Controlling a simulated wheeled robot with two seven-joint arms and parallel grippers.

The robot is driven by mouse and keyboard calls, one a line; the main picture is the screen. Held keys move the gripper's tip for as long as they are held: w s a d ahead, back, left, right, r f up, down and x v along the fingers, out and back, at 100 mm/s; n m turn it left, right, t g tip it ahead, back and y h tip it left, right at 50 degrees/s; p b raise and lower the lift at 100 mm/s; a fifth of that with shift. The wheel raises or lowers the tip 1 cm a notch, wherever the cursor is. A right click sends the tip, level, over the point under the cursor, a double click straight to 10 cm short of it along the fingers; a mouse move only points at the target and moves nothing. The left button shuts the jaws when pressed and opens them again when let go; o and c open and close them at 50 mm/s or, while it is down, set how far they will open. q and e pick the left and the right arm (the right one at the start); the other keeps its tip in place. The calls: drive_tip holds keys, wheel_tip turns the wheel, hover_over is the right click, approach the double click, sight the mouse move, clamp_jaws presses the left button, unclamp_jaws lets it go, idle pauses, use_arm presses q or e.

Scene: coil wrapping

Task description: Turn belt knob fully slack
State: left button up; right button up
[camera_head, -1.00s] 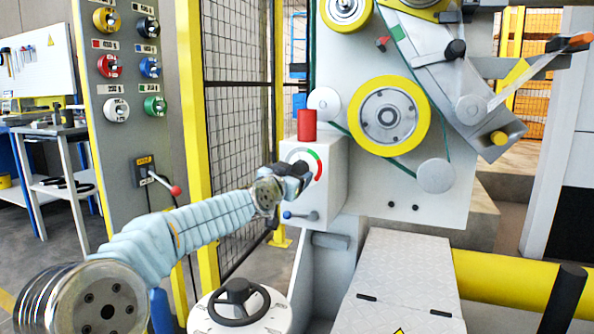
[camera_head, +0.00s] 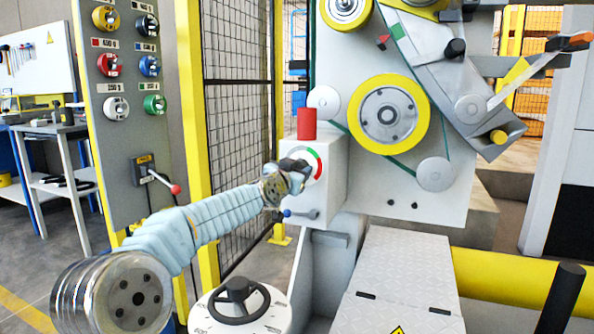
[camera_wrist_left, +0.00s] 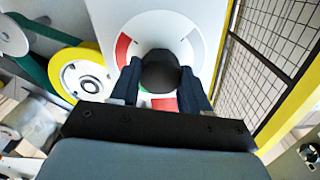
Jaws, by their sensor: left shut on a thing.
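The belt knob (camera_wrist_left: 160,72) is a dark round knob in the middle of a white dial (camera_wrist_left: 192,25) with red and green arc marks. My left gripper (camera_wrist_left: 158,85) has its two fingers on either side of the knob and is shut on it. In the head view, my left gripper (camera_head: 298,172) reaches the front of the white box, and its fingers hide most of the knob. The coloured arc (camera_head: 318,164) shows just right of the gripper. My right gripper is not in view.
A red cylinder (camera_head: 307,123) stands on the white box. A small blue-tipped lever (camera_head: 298,213) sits below the dial. A yellow-rimmed wheel (camera_head: 388,115) and green belt are to the right. A black handwheel (camera_head: 239,300) is below, and a mesh fence (camera_head: 238,130) stands behind my arm.

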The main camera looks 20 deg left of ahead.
use_arm(q)
drive_tip(key=shift+n, duration=0.3)
drive_tip(key=n+b, duration=0.2)
drive_tip(key=n, duration=2)
drive_tip(key=shift+a+f+b, duration=0.1)
drive_tip(key=shift+f+b, duration=0.05)
drive_tip(key=shift+b, duration=0.15)
drive_tip(key=shift+n, duration=0.3)
drive_tip(key=o, duration=1.1)
drive_tip(key=shift+c, duration=0.2)
drive_tip(key=shift+s, duration=0.1)
